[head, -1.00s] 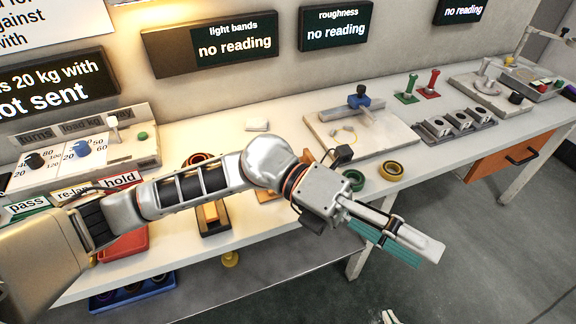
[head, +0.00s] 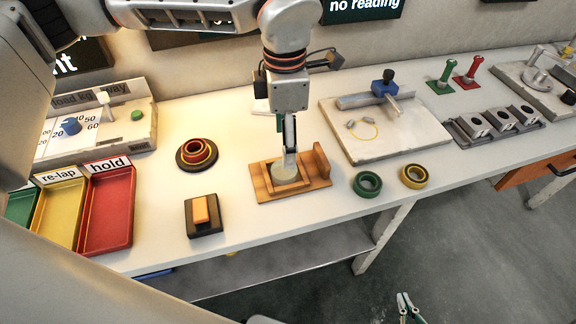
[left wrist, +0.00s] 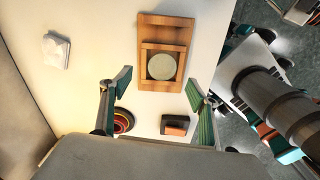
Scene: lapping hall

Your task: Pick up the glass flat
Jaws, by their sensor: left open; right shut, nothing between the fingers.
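The glass flat, a pale round disc (head: 285,174), lies in a wooden holder (head: 321,160) on the bench. It also shows whole in the left wrist view (left wrist: 161,66), inside the holder's inner frame. My left gripper (head: 289,158) points down over the disc and hides part of it in the head view. In the left wrist view its two teal fingers (left wrist: 157,90) are spread and empty, with the disc past their tips. I cannot tell its height above the disc. My right gripper (head: 406,303) is shut and empty, low in front of the bench.
A black block with an orange top (head: 201,211) and stacked dark-red rings (head: 197,153) stand left of the holder. Green (head: 367,184) and yellow (head: 413,176) rings and a pale plate (head: 412,135) are to its right. Trays, including a red one (head: 108,207), line the left.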

